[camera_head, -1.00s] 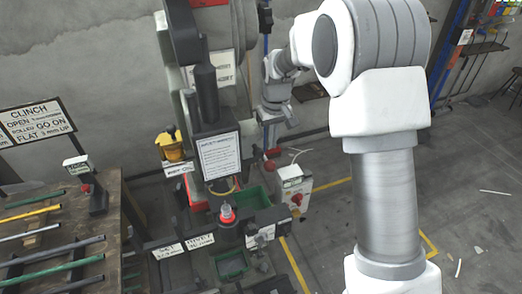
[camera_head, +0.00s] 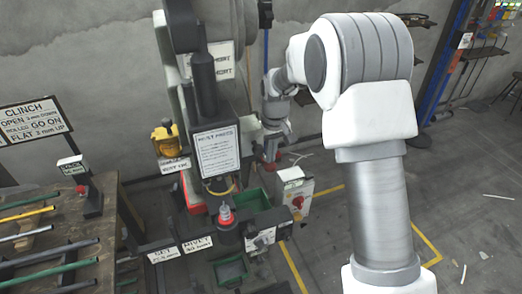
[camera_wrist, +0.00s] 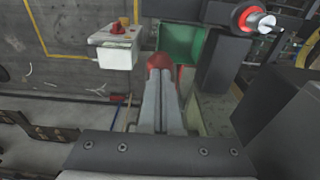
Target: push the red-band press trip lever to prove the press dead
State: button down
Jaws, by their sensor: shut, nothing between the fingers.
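The press (camera_head: 203,90) stands in the middle of the head view, with a white notice on its front. A red ring surrounds its lower post (camera_head: 226,218); the ring also shows in the wrist view (camera_wrist: 248,18). A red knob, which looks like the trip lever's end (camera_head: 278,156), is on the press's right side. My gripper (camera_head: 270,148) is right at this knob. In the wrist view my shut fingers (camera_wrist: 160,75) point at the red knob (camera_wrist: 159,61), which shows at their tips. I cannot tell whether they touch it. The lever's shaft is mostly hidden.
A white box with a red switch (camera_head: 295,190) stands right of the press; it shows in the wrist view (camera_wrist: 117,45). A green bin (camera_wrist: 181,42) lies close beyond my fingers. A rack of coloured rods (camera_head: 50,235) is at left.

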aim_at(271, 164)
jog(key=shift+s+f+b, duration=0.15)
jog(key=shift+f+b, duration=0.2)
jog(key=shift+f, duration=0.35)
jog(key=shift+s+d+f+b, duration=0.1)
jog(key=shift+f+b, duration=0.55)
jog(key=shift+f, duration=0.3)
jog(key=shift+f, duration=0.15)
jog(key=shift+f+b, duration=0.65)
jog(key=shift+f, duration=0.1)
jog(key=shift+f+b, duration=0.55)
jog(key=shift+f, duration=0.35)
